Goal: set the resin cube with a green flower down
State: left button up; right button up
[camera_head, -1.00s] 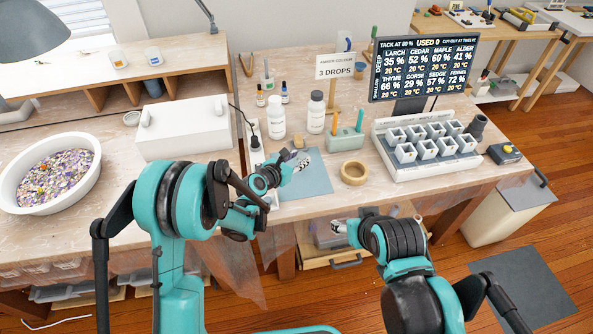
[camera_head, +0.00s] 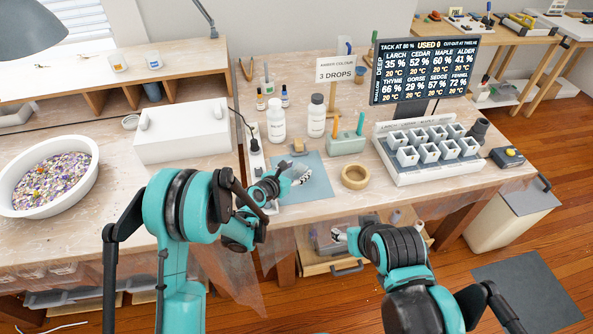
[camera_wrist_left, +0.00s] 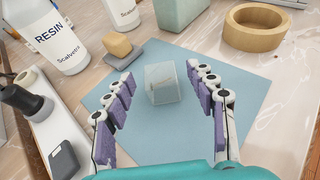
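A clear, pale resin cube (camera_wrist_left: 161,84) sits on the blue-grey mat (camera_wrist_left: 245,90) in the left wrist view. Its flower is too faint there to tell its colour. My left gripper (camera_head: 299,173) is low over the mat. In the left wrist view its two purple-padded fingers are spread on either side of the cube, with a visible gap to each side. In the head view the cube cannot be made out clearly at the fingers. My right gripper (camera_head: 339,235) is in front of the table edge; its fingers are too small to read.
A wooden ring (camera_head: 354,177) stands right of the mat. Behind are a yellow block (camera_wrist_left: 117,45) on a grey base, white bottles (camera_head: 276,120) and a green holder (camera_head: 346,144). A white tray of small moulds (camera_head: 429,177) is at the right.

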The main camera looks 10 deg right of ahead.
pick_arm(q)
jog(key=shift+s+a+r, duration=0.2)
jog(key=shift+r, duration=0.05)
jog(key=p+v, duration=0.2)
jog(key=v, duration=0.6)
jog(key=shift+s+r+p, duration=0.1)
jog(key=shift+r+p, duration=0.1)
jog(key=shift+p, duration=0.1)
jog(key=s+a+r+m+g+y, duration=0.2)
jog(key=s+a+r+m+y, duration=0.2)
jog(key=s+a+r+m, duration=0.9)
jog(key=s+a+f+m+g+y, duration=0.1)
jog(key=s+a+m+y, duration=0.3)
jog(key=s+a+m, duration=0.4)
jog(key=s+m, duration=0.5)
jog(key=m, duration=0.2)
jog(key=shift+y, duration=0.4)
jog(key=shift+s+f, duration=0.1)
jog(key=shift+f, duration=0.05)
